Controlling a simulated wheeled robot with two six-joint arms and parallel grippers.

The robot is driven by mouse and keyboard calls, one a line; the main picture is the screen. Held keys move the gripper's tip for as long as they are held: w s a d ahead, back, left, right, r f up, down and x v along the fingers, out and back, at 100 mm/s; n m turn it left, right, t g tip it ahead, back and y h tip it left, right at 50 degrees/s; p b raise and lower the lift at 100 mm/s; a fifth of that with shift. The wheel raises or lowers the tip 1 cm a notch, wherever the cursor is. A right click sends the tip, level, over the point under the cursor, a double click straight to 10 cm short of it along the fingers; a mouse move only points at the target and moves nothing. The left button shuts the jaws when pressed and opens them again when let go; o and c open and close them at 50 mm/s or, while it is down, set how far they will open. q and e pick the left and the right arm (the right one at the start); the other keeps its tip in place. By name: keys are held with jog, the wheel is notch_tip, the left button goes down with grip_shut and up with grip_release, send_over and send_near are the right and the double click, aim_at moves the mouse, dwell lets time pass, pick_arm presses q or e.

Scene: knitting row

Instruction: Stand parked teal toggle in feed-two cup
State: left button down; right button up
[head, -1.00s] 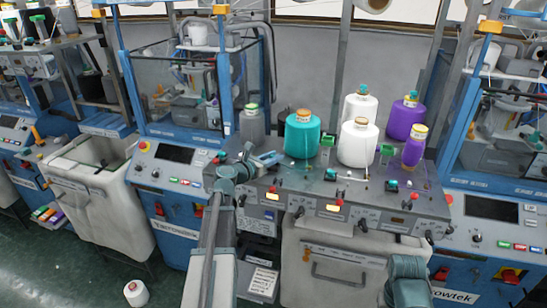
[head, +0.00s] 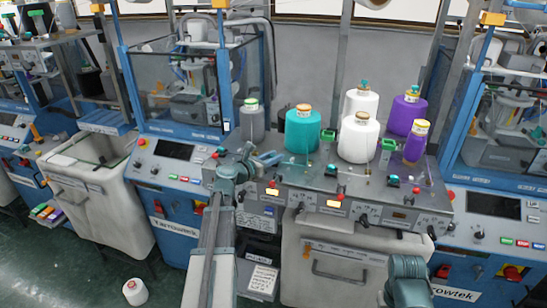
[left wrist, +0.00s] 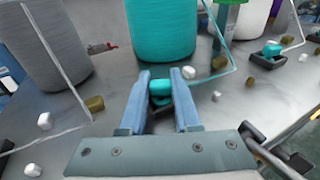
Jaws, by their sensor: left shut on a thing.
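My left gripper (head: 262,160) is over the left part of the grey machine deck, in front of the teal yarn cone. In the left wrist view its blue fingers (left wrist: 160,88) are closed on a small teal toggle (left wrist: 160,86). A dark part shows just below the toggle; I cannot tell whether they touch. A second teal toggle (left wrist: 272,48) sits in a dark holder at the right, and a teal piece also shows in the head view (head: 393,180). I cannot tell which holder is the feed-two cup.
The teal cone (head: 302,132) stands close ahead of the left gripper, with a grey cone (head: 252,124) to its left. White cones (head: 358,138) and purple cones (head: 405,113) stand further right. Thin wire guides (left wrist: 52,50) and small white and gold knobs (left wrist: 94,103) flank the fingers.

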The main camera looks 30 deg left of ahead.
pick_arm(q)
jog(key=c, duration=0.5)
grip_release()
jog(key=shift+c, duration=0.2)
jog(key=p+v, duration=0.2)
jog(key=v, duration=1.1)
jog(key=shift+s, duration=0.4)
